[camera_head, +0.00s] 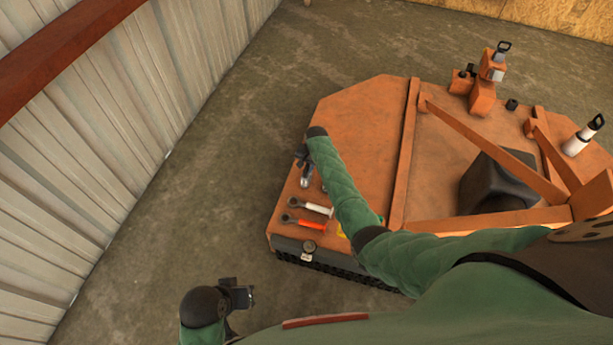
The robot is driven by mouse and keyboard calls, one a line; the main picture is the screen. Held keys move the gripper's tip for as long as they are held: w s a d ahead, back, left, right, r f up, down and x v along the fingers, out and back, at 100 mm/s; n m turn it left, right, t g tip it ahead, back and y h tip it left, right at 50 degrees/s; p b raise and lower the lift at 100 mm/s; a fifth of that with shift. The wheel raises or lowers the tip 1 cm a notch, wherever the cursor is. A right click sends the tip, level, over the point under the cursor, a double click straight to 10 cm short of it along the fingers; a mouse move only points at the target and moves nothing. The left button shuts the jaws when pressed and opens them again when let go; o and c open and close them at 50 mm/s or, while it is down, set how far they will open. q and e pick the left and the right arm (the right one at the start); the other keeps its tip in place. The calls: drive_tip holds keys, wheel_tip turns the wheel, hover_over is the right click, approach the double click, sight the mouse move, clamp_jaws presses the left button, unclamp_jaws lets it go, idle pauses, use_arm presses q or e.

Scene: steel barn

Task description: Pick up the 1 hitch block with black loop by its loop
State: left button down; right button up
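An upright orange block (482,97) stands at the back of the orange machine deck. A pale grey piece with a black loop (502,47) is at its top; I take this as the hitch block, though it is small here. A white cylinder (576,143) with a similar black loop stands farther right. My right gripper (302,164) is over the deck's left edge, far from both loops, beside small silver parts. Its fingers are too small to read. My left gripper (241,297) is low, off the deck above the floor, apart from everything; its finger gap is unclear.
The orange deck (352,110) has raised rails and slanted bars (497,152) around a black box (497,184). A white-handled tool (312,206) and a red-handled tool (304,223) lie near its left edge. A ribbed metal wall (90,150) stands left, with clear floor between.

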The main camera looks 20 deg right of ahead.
clamp_jaws()
drive_tip(key=shift+r, duration=0.1)
idle(1.2)
